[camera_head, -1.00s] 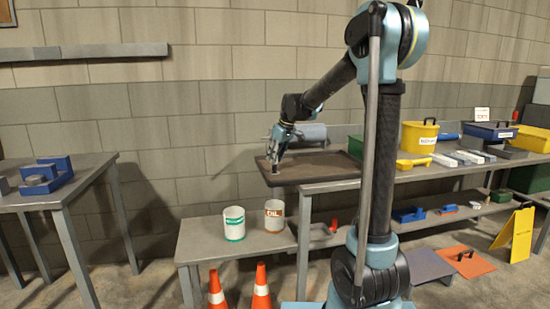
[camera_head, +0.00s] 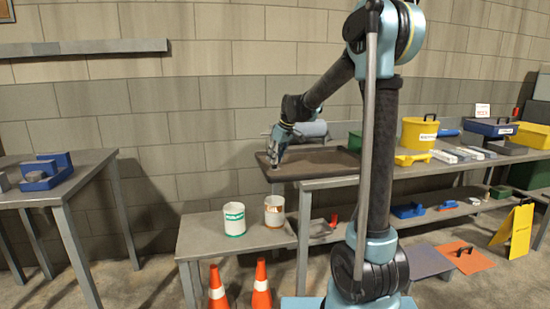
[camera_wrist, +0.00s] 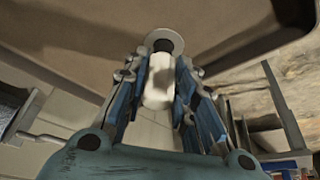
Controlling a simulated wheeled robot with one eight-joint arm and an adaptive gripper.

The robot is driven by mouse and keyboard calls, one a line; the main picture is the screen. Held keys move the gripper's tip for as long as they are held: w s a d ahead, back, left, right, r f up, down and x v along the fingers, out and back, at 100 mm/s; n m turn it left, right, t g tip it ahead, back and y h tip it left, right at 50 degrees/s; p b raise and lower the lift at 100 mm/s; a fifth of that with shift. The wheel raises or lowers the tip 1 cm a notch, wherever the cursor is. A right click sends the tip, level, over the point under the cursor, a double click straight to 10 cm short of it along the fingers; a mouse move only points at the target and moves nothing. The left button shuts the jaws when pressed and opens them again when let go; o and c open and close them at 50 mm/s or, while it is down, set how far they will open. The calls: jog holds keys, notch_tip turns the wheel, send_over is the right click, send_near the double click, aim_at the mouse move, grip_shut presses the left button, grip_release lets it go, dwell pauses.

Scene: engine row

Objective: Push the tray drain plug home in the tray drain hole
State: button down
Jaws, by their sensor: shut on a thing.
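The tray (camera_head: 335,163) is a dark, shallow, rimmed pan on the bench, its left end reaching out past the bench top. My gripper (camera_head: 275,164) is at the tray's left end, pointing down. In the wrist view my gripper (camera_wrist: 160,92) has its blue-lined fingers closed on both sides of the white tray drain plug (camera_wrist: 158,82). The tray drain hole (camera_wrist: 165,41) shows as a pale grey ring with a dark centre by the tray's edge. The plug's far end overlaps the ring in the picture; I cannot tell how deep it sits.
A low bench with two white cans, one green-banded (camera_head: 234,218) and one brown-banded (camera_head: 274,210), stands below the tray. Two orange cones (camera_head: 261,287) stand in front. A yellow bucket (camera_head: 418,133) and a yellow tool (camera_head: 412,159) sit right of the tray.

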jog(key=shift+f, duration=0.6)
jog(key=c, duration=1.2)
grip_release()
jog(key=v, duration=1.1)
jog(key=shift+r, duration=0.4)
jog(key=s+d+f+m+h, duration=0.1)
jog(key=s+d+f+m, duration=0.25)
jog(key=s+d, duration=0.5)
jog(key=s+d+f+m+h, duration=0.15)
jog(key=s+d+f, duration=0.3)
jog(key=s, duration=0.75)
jog(key=s+d+f+m, duration=0.1)
jog(key=s+d+f, duration=0.1)
jog(key=s+f, duration=0.2)
jog(key=s+d+f+m, duration=0.2)
jog(key=s+f, duration=0.3)
jog(key=s, duration=0.2)
jog(key=s+d+f+m+h, duration=0.1)
jog(key=s+d+f, duration=0.2)
jog(key=s+f, duration=0.2)
jog(key=shift+s+d+f+m+g, duration=0.1)
jog(key=shift+s+f+m+g, duration=0.1)
jog(key=shift+s+m+g, duration=0.3)
